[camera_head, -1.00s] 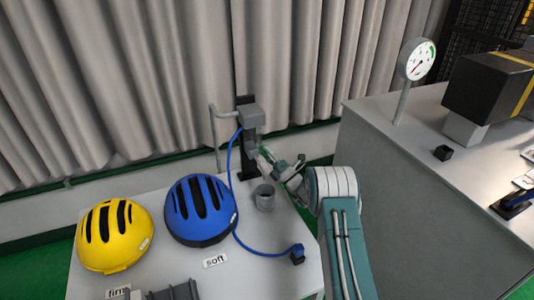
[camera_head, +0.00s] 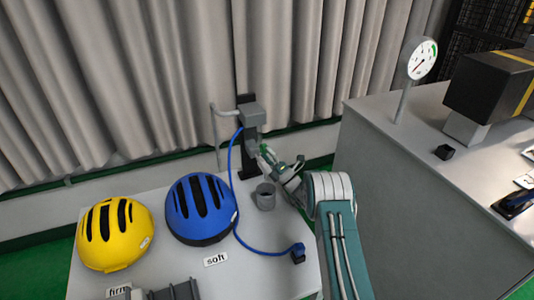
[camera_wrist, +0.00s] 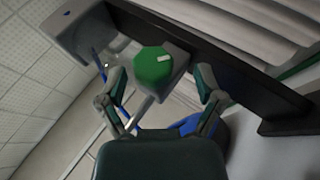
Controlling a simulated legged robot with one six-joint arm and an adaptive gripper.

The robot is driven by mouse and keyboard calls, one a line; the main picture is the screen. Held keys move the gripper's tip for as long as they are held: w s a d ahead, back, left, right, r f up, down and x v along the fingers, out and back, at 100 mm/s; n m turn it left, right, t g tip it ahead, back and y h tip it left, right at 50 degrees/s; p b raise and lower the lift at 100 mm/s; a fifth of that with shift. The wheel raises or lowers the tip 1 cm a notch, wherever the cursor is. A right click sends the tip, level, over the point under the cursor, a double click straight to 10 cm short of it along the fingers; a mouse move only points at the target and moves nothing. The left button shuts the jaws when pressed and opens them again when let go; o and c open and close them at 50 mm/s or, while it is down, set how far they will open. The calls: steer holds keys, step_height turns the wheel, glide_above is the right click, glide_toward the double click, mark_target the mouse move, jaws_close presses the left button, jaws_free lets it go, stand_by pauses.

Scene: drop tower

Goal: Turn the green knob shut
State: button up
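The green knob (camera_wrist: 153,67) shows in the wrist view as a faceted green cap with a white mark near its right edge. It sits at the end of a grey valve body. My gripper (camera_wrist: 162,82) is open, with one finger to the left of the knob and one to the right. The knob lies just beyond the fingertips, and I see no clear contact. In the head view my gripper (camera_head: 262,153) is in front of the grey valve box (camera_head: 252,115) on a dark post, and the knob is hidden there.
A blue helmet (camera_head: 201,226) and a yellow helmet (camera_head: 105,262) rest on the left table (camera_head: 165,262). A grey cup (camera_head: 265,199) stands below my gripper. A blue hose (camera_head: 258,250) runs from the valve box to a blue connector (camera_head: 297,252). A gauge (camera_head: 422,58) stands on the right cabinet.

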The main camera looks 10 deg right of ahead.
steer(key=shift+r, duration=0.15)
steer(key=v, duration=0.7)
steer(key=shift+s+d+f, duration=0.1)
steer(key=shift+s+f, duration=0.05)
steer(key=shift+f, duration=0.15)
